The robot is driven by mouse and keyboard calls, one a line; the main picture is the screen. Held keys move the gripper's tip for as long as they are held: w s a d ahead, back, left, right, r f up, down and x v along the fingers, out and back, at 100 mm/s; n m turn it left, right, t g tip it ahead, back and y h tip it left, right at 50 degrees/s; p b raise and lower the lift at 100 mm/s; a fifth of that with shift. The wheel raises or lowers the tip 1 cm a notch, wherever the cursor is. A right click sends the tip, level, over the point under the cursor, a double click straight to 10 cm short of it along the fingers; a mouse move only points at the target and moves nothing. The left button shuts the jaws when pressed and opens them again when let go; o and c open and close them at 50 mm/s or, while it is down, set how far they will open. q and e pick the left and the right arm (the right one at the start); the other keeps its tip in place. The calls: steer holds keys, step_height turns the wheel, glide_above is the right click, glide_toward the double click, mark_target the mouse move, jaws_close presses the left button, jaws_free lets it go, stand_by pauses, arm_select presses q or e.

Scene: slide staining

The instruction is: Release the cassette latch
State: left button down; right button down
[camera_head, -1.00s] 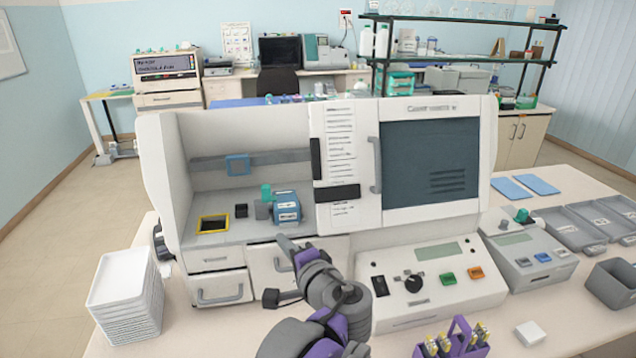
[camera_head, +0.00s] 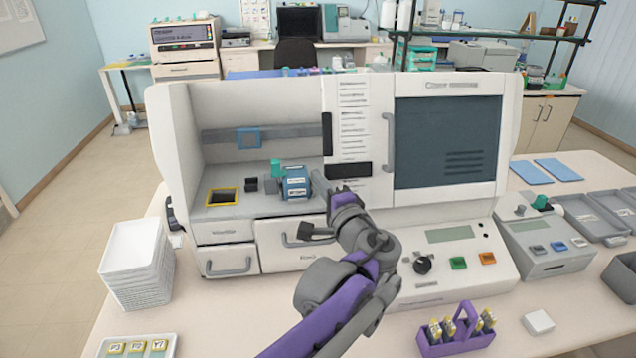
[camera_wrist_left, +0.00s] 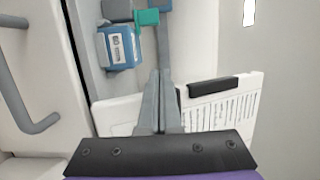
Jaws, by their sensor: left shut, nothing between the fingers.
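A blue cassette (camera_head: 296,184) with a white label sits in the open bay of the white staining machine (camera_head: 230,110). A teal-green tab (camera_head: 276,168), which may be the latch, stands up at its left side; its exact attachment is unclear. In the left wrist view the cassette (camera_wrist_left: 120,47) lies beyond and left of the fingers, with the green tab (camera_wrist_left: 147,17) above it. My left gripper (camera_head: 319,182) is just right of the cassette at the bay's front. Its grey fingers (camera_wrist_left: 158,80) are shut and empty, apart from the green tab. My right gripper is out of view.
The white panel (camera_head: 352,120) with a black handle borders the bay on the right. Drawers (camera_head: 285,245) lie below the bay. A yellow-framed opening (camera_head: 222,197) is at the bay's left.

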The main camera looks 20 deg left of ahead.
mark_target(291, 180)
arm_select(q)
steer(key=x, duration=0.6)
steer(key=a, duration=0.1)
steer(key=s+a, duration=0.1)
steer(key=a, duration=0.1)
steer(key=shift+s+p, duration=0.15)
steer(key=shift+p, duration=0.25)
steer(key=shift+s+a, duration=0.3)
